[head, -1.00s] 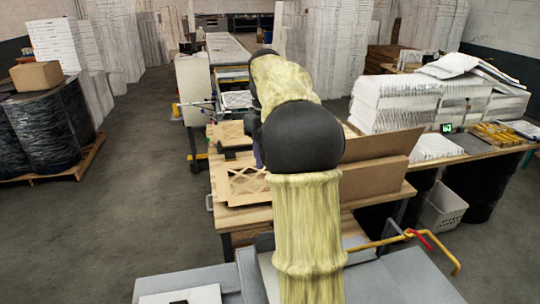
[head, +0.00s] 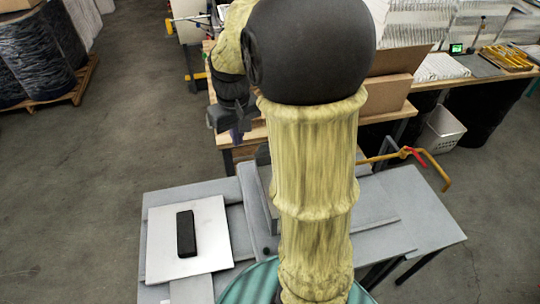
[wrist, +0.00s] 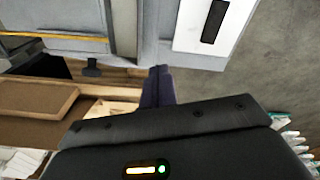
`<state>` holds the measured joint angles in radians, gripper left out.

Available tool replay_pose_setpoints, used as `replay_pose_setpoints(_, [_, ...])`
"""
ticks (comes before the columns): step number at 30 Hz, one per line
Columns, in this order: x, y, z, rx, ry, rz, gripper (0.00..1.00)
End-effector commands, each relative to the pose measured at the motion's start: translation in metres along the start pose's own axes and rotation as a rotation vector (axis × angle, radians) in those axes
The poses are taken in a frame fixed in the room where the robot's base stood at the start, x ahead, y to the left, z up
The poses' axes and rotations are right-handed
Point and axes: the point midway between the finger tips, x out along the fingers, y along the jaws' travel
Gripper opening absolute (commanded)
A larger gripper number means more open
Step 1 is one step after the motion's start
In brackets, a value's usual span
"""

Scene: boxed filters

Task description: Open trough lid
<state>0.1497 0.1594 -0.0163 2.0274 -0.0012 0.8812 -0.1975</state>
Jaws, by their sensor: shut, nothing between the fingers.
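A grey metal bench (head: 415,215) stands close in front of me. A white plate (head: 208,222) with a black bar (head: 186,233) lies on its left part; both also show at the top right of the wrist view. I cannot tell for sure which part is the trough lid. My arm hides the bench's middle in the head view. My gripper (head: 238,134) is shut and empty, beyond the bench's far edge; its dark fingers (wrist: 157,86) are together.
A wooden table with cardboard boxes (head: 385,95) stands behind the bench. A yellow bar with a red grip (head: 408,153) sticks out at the bench's right. A white basket (head: 443,133) is on the floor at the right.

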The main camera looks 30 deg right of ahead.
Motion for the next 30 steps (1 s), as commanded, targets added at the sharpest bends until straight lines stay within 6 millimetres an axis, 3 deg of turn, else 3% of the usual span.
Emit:
replay_pose_setpoints(8, [0.046,-0.041,0.05,0.014,0.081,-0.001,0.0])
replay_pose_setpoints(15, [0.106,-0.062,0.088,0.028,0.136,-0.008,0.0])
replay_pose_setpoints(24, [0.166,-0.07,0.106,0.034,0.157,-0.012,0.0])
replay_pose_setpoints(30, [0.173,-0.071,0.108,0.035,0.16,-0.013,0.0])
